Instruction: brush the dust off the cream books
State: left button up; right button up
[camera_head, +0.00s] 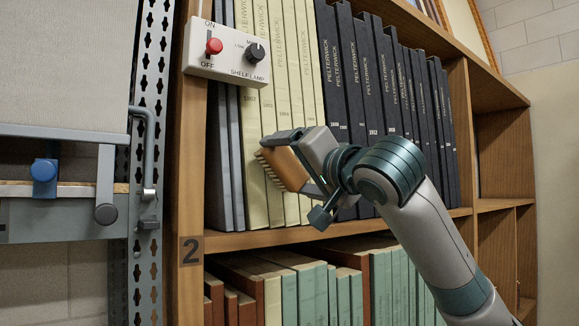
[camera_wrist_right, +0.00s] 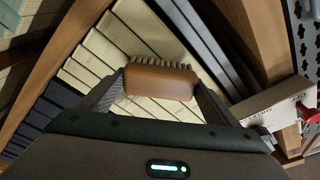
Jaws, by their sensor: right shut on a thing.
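The cream books (camera_head: 283,60) stand upright in a row on the upper shelf in the head view, between grey books on the left and dark books on the right. They also show in the right wrist view (camera_wrist_right: 105,55). My right gripper (camera_head: 288,160) is shut on a brush (camera_wrist_right: 160,82) with a brown back and pale bristles. In the head view the brush (camera_head: 284,167) is in front of the lower part of the cream books, bristles toward the spines. I cannot tell whether the bristles touch them. No dust can be made out clearly. My left gripper is not in view.
A switch box (camera_head: 227,52) marked "SHELF LAMP" is fixed on the shelf's left upright. Dark books (camera_head: 375,80) fill the right of the row. Green and brown books (camera_head: 300,285) stand on the lower shelf. A perforated metal post (camera_head: 152,80) stands at the left.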

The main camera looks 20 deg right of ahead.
jog(key=shift+x, duration=0.9)
dwell(0.3)
jog(key=shift+f, duration=0.1)
jog(key=shift+w+d+b, duration=0.15)
jog(key=shift+w+d, duration=0.1)
jog(key=shift+d, duration=0.55)
jog(key=shift+w+d+b, duration=0.15)
jog(key=shift+w+d, duration=0.1)
jog(key=shift+d, duration=0.55)
jog(key=shift+w+d, duration=0.25)
jog(key=shift+d, duration=0.4)
jog(key=shift+w+d, duration=0.2)
jog(key=shift+d, duration=0.3)
jog(key=shift+w+d, duration=0.2)
jog(key=shift+d, duration=0.25)
jog(key=shift+w+d, duration=0.3)
jog(key=shift+d, duration=0.5)
jog(key=shift+w+d, duration=0.35)
jog(key=shift+d, duration=0.45)
